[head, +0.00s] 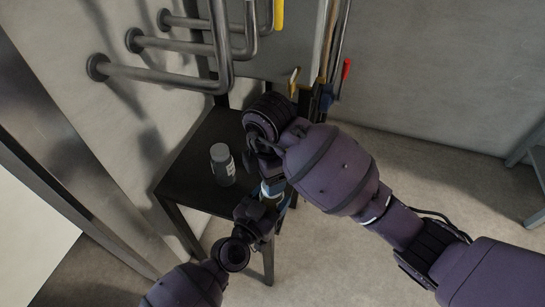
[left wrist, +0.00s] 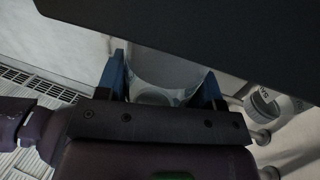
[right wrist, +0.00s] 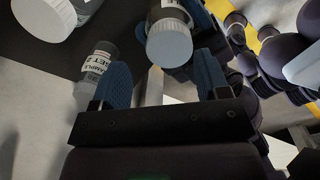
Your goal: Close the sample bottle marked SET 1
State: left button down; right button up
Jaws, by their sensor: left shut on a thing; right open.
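My left gripper (head: 272,190) is shut on a bottle, which shows as a pale, clear shape between its blue fingers in the left wrist view (left wrist: 165,70). In the right wrist view this held bottle's round whitish cap (right wrist: 169,43) faces me; its label is mostly hidden and unreadable. My right gripper (right wrist: 160,68) is open, its blue fingertips just short of that cap on either side. A capped bottle with a white label (head: 222,165) stands upright on the black table. A bottle labelled "SAMPLE SET 2" (right wrist: 98,68) shows at the left of the right wrist view.
Another white-capped bottle (right wrist: 45,15) is at the upper left of the right wrist view. The black table (head: 185,178) stands against the wall, below grey pipes (head: 165,75). A red-handled part (head: 346,69) is behind my right gripper.

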jog(key=n, duration=0.2)
jog(key=r+n, duration=0.1)
jog(key=n, duration=0.2)
jog(key=shift+a, duration=0.1)
jog(key=n, duration=0.4)
jog(key=shift+a+r+n, duration=0.1)
jog(key=shift+r+n, duration=0.2)
jog(key=shift+r, duration=0.05)
jog(key=n, duration=0.4)
jog(key=shift+r+n, duration=0.3)
jog(key=shift+r, duration=0.05)
jog(key=n, duration=0.6)
jog(key=shift+r, duration=0.4)
jog(key=n, duration=0.4)
jog(key=shift+r+n, duration=0.3)
jog(key=n, duration=0.6)
jog(key=shift+s+d+r, duration=0.15)
jog(key=shift+d+r, duration=0.1)
jog(key=shift+r, duration=0.1)
jog(key=n, duration=0.4)
jog(key=shift+d+r, duration=0.2)
jog(key=shift+r, duration=0.05)
jog(key=n, duration=0.6)
jog(key=shift+s+d+r+g, duration=0.2)
jog(key=shift+d+r+g, duration=0.05)
jog(key=shift+r+g, duration=0.05)
